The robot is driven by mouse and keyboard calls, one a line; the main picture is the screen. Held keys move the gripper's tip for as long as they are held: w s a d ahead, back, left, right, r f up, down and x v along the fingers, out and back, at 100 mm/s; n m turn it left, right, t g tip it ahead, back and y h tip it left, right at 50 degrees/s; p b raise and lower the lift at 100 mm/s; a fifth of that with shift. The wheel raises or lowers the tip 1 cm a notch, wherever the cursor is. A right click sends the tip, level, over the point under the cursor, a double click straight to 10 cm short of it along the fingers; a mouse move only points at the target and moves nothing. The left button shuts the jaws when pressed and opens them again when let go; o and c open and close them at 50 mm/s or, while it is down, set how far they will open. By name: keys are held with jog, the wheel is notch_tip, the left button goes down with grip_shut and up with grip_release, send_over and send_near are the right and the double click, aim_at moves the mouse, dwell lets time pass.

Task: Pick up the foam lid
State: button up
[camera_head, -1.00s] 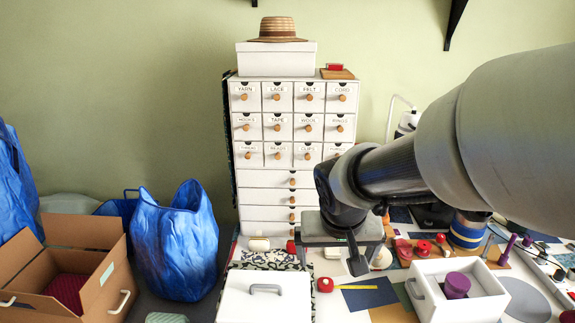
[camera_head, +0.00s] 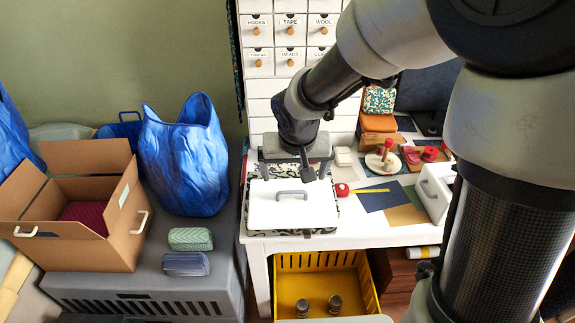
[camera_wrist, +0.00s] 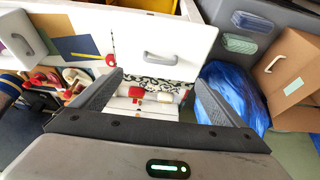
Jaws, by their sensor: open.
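The foam lid (camera_head: 290,213) is a flat white slab with a grey handle (camera_head: 291,194) on top. It lies flat on a dark-and-white patterned piece at the left front of the white table. My gripper (camera_head: 296,172) points down over the lid's back edge, its jaws open and empty, the handle in front of it. In the wrist view the lid (camera_wrist: 185,35) lies beyond the open fingertips (camera_wrist: 159,78), with its handle (camera_wrist: 166,58) upright in the middle. I see no contact between fingers and lid.
A white box with a handle (camera_head: 433,186) stands at the table's right, partly behind my arm. A red tape measure (camera_head: 342,189) lies beside the lid. A drawer cabinet (camera_head: 285,62) stands behind. A yellow crate (camera_head: 368,287) is below; a cardboard box (camera_head: 127,215) stands left.

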aim_at(292, 193)
jog(key=b+x, duration=0.2)
jog(key=x, duration=1.2)
jog(key=shift+a+b, duration=0.1)
jog(key=shift+b, duration=0.2)
jog(key=shift+r, duration=0.15)
jog(key=c, duration=1.4)
